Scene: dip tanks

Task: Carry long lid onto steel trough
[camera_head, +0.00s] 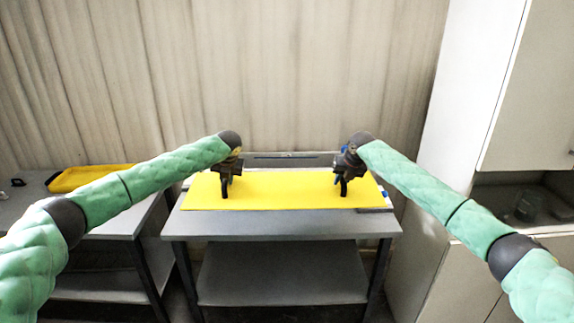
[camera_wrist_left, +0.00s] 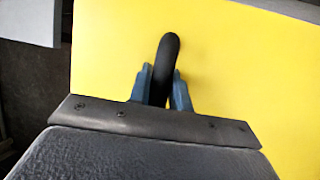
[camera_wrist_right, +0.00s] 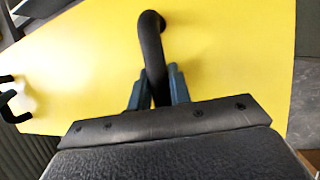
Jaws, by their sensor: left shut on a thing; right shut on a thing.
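The long lid (camera_head: 285,190) is a flat yellow panel with two black handles, seen over the grey table in the head view. My left gripper (camera_head: 225,190) is shut on its left handle; in the left wrist view the blue fingertips flank this black handle (camera_wrist_left: 168,70). My right gripper (camera_head: 345,188) is shut on the right handle, which also shows in the right wrist view (camera_wrist_right: 151,45). The lid looks about level; its height above what lies beneath is hard to tell. A grey, trough-like body (camera_head: 290,157) shows behind the lid's far edge, mostly hidden; I take it for the steel trough.
The grey table (camera_head: 280,226) has a bare front strip and a lower shelf (camera_head: 282,275). A yellow tray-like thing (camera_head: 88,177) lies on a side table (camera_head: 115,215) at left. A tall white cabinet (camera_head: 452,130) stands close at right. A corrugated wall (camera_head: 250,70) closes the back.

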